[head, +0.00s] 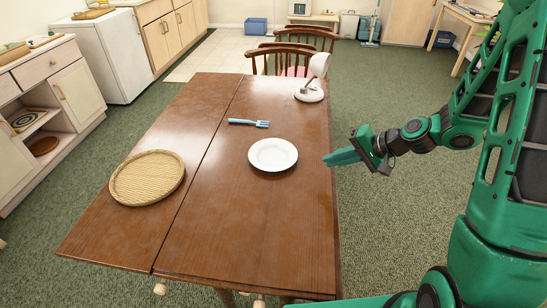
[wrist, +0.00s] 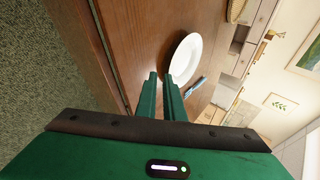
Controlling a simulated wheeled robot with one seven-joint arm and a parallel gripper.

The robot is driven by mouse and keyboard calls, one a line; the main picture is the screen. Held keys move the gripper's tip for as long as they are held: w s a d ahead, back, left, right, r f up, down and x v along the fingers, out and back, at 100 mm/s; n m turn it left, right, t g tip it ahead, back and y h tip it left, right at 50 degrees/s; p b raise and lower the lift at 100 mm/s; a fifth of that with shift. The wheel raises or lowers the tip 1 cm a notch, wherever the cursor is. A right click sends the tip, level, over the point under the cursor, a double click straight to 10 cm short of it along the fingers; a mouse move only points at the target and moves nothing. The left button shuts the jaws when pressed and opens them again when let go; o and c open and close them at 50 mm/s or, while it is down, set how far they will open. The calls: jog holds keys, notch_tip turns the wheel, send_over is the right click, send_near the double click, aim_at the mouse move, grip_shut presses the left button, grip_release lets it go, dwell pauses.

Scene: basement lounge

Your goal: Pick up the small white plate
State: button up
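The small white plate (head: 273,154) lies flat and empty on the brown wooden table (head: 235,225), right of the table's middle. My gripper (head: 327,159) is at the table's right edge, to the right of the plate and apart from it, pointing left towards it. In the wrist view the plate (wrist: 186,58) shows just beyond the fingertips. The fingers of my gripper (wrist: 160,75) are slightly apart, with a narrow empty gap between them.
A round woven tray (head: 147,178) is on the left leaf. Chairs (head: 290,58) stand at the far end. The table's front part is clear.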

aim_at(294, 160)
jog(key=w+a, duration=0.1)
jog(key=w+a+f+m+t+y, duration=0.1)
jog(key=shift+w, duration=0.3)
jog(key=x, duration=0.5)
jog(key=shift+w+a, duration=0.1)
jog(key=shift+a, duration=0.1)
jog(key=shift+s+x, duration=0.2)
jog(key=shift+x, duration=2.35)
jog(key=shift+a, duration=0.15)
grip_shut()
jog(key=shift+r, duration=0.1)
